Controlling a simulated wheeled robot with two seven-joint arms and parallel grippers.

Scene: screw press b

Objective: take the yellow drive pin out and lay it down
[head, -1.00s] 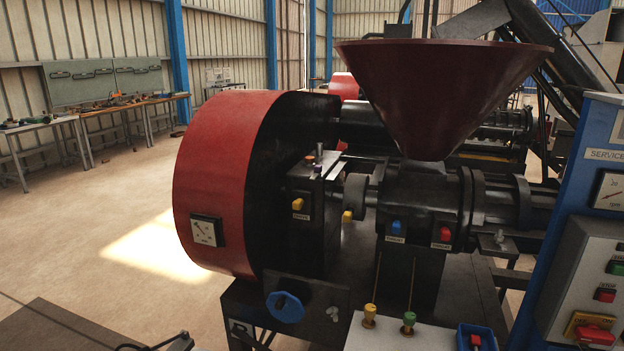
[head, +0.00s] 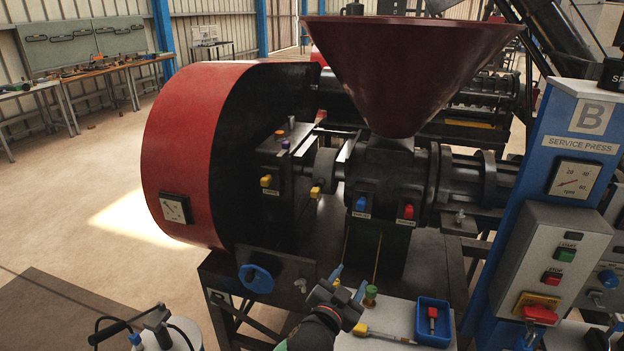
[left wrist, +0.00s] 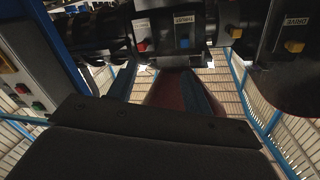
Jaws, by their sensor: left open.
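The yellow drive pin (head: 316,192) sits in the shaft coupling between the gearbox and the dark press body, its yellow head showing and its shank hidden. In the left wrist view, which shows the press upside down, the pin (left wrist: 236,32) is near the top. My left gripper (head: 348,281) is open and empty, with blue fingertips. My right gripper is not in view.
Another yellow knob (head: 266,181) is on the gearbox. A blue knob (head: 361,204) and a red knob (head: 408,212) are on the press body. The red hopper (head: 410,80) overhangs. A control cabinet (head: 545,250) stands right.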

